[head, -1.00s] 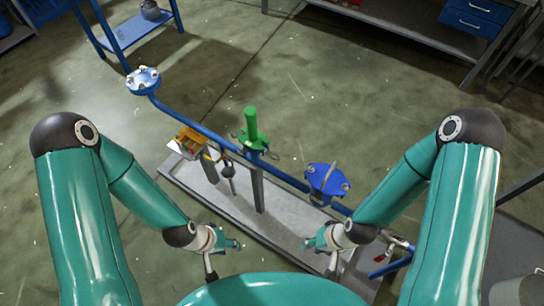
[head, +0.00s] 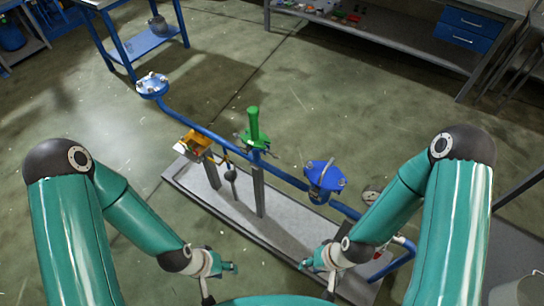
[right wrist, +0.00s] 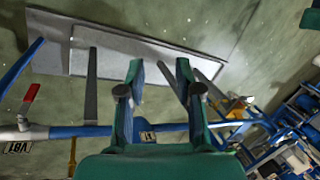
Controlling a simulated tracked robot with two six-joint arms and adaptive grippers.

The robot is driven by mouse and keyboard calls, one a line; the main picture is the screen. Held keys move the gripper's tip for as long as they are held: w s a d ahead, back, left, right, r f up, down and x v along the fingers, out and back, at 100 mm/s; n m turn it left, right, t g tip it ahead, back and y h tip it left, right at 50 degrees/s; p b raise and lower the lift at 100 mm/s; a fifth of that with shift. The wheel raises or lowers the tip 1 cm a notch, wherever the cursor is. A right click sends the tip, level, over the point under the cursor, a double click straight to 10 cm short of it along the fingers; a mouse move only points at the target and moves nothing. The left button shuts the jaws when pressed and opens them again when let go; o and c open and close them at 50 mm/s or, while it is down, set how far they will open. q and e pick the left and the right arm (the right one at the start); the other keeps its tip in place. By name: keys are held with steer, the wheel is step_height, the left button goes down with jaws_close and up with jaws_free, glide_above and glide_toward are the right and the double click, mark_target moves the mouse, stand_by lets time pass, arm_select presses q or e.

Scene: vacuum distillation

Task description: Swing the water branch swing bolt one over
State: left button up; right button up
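A blue pipe (head: 215,137) runs diagonally over a grey tray-like base. It carries a round blue flange with pale bolts (head: 153,86) at its far left end, a green upright fitting (head: 254,130) in the middle, and a blue capped flange with bolt-like parts (head: 324,176) to the right. I cannot tell which bolt is the water branch swing bolt one. My left gripper (head: 234,268) is in front of the base, apart from the pipe; its fingers are too small to judge. My right gripper (head: 304,265) is below the capped flange, apart from it; the right wrist view shows its fingers (right wrist: 160,68) open and empty.
The grey base (head: 222,205) lies on the floor under the pipe. A yellow-orange box (head: 194,143) sits beside the pipe. A red-handled valve (right wrist: 29,103) shows in the right wrist view. A blue table (head: 150,45) and a workbench (head: 400,45) stand behind, with clear floor between.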

steer(key=w+f+m+t+b, duration=0.2)
steer(key=w+f+m+b, duration=0.1)
steer(key=w+f+b, duration=0.8)
steer(key=m+t+y+b, duration=0.1)
steer(key=m+t+b, duration=1.25)
steer(key=b, duration=3.05)
glide_toward(276, 157)
steer(key=w, duration=0.4)
steer(key=shift+w+a+f+g, duration=0.25)
steer(key=shift+w+a+g, duration=0.1)
steer(key=shift+a, duration=0.2)
steer(key=x, duration=0.6)
steer(key=shift+w+a+f, duration=0.1)
steer(key=shift+w, duration=0.05)
